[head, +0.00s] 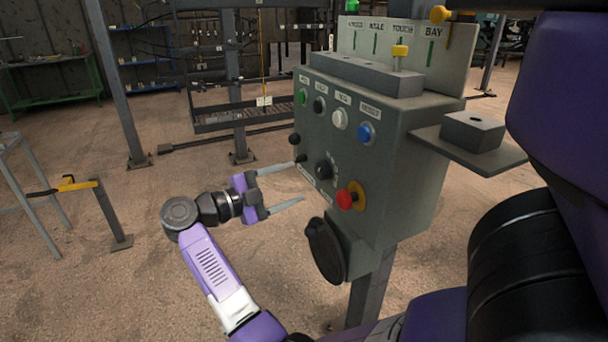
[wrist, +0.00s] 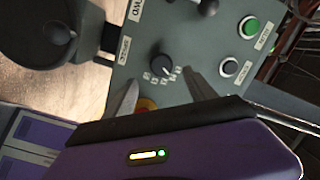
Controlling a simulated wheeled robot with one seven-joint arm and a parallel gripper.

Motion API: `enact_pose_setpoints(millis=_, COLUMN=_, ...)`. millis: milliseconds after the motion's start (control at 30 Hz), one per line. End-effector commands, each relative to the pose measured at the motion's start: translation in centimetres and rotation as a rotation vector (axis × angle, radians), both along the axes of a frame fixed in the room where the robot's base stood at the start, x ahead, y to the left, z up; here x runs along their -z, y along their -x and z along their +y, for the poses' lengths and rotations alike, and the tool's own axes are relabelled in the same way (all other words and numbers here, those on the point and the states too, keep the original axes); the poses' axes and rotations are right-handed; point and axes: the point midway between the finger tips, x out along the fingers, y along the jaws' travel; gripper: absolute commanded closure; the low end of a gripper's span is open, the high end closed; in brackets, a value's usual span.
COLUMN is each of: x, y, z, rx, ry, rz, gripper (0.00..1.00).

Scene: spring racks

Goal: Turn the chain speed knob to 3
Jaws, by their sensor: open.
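The grey control box (head: 400,190) stands on a post at the right of the head view. A black knob (head: 323,168) with a printed scale is on its front. The same knob (wrist: 162,64) shows in the wrist view, ringed by small numbers too small to read. I cannot tell which number it points at. My gripper (head: 302,179) is open and empty, its fingers pointing at the panel just left of the knob. In the wrist view my gripper (wrist: 160,78) has its fingertips on either side of the line to the knob, seemingly short of it.
A red stop button (head: 346,199) on a yellow base sits below right of the knob. Green, black, white and blue (head: 366,133) buttons line the row above. A black round disc (head: 325,250) juts out below.

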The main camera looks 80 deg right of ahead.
Motion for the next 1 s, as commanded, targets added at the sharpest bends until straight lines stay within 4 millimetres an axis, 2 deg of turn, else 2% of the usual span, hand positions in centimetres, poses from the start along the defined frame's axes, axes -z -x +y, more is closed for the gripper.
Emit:
enact_pose_setpoints(millis=567, x=-0.2, y=4.9, z=-5.1, rx=0.000, ry=-0.002, rz=0.011, gripper=0.35)
enact_pose_setpoints(millis=933, x=-0.1, y=5.4, z=-5.6, rx=-0.003, ry=-0.002, rz=0.009, gripper=0.35)
enact_pose_setpoints(millis=967, x=-0.1, y=5.4, z=-5.6, rx=-0.003, ry=-0.002, rz=0.009, gripper=0.37)
enact_pose_setpoints(millis=1000, x=-0.1, y=5.4, z=-5.6, rx=-0.002, ry=-0.002, rz=0.010, gripper=0.45)
